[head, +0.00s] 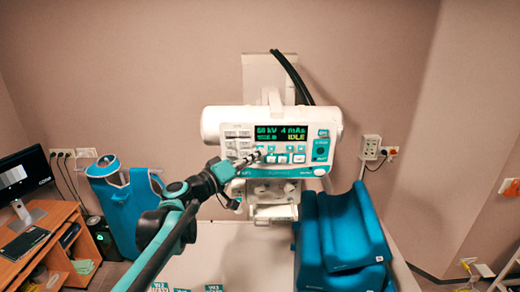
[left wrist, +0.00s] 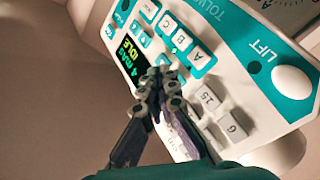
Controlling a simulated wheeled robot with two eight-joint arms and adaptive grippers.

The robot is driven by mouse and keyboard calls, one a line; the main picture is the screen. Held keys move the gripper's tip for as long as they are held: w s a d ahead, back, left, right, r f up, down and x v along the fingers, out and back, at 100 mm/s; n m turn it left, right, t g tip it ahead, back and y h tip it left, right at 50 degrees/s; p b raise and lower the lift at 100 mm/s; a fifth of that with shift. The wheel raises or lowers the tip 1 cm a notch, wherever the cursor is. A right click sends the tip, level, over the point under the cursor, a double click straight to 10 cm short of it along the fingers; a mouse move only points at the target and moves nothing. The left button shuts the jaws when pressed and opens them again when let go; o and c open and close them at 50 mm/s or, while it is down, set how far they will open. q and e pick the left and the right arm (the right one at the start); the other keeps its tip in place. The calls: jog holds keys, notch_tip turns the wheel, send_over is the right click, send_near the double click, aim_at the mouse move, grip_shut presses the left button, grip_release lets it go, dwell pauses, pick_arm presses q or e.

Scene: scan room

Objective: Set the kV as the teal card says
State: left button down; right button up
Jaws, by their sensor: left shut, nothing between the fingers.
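The x-ray unit's control panel (head: 272,146) faces me on the white tube head. Its display (head: 280,133) seems to read 60 kV, 4 mAs and IDLE. Teal and white buttons (head: 299,158) sit below it. My left gripper (head: 258,154) is shut and empty, with its tips at the button rows under the display. In the left wrist view the shut fingertips (left wrist: 166,76) are at the panel beside the display (left wrist: 129,53), covering part of the buttons; I cannot tell whether they touch. Teal-marked cards (head: 214,288) lie at the bottom edge, cut off and unreadable. My right gripper is not in view.
Blue cushions (head: 345,235) stand on the pale table at right. A desk with a monitor (head: 24,180) is at left, beside a blue apron (head: 122,205). A wall socket box (head: 370,147) is right of the unit. A lift knob (left wrist: 291,82) sits at the panel's end.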

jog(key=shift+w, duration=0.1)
pick_arm(q)
jog(key=s, duration=0.5)
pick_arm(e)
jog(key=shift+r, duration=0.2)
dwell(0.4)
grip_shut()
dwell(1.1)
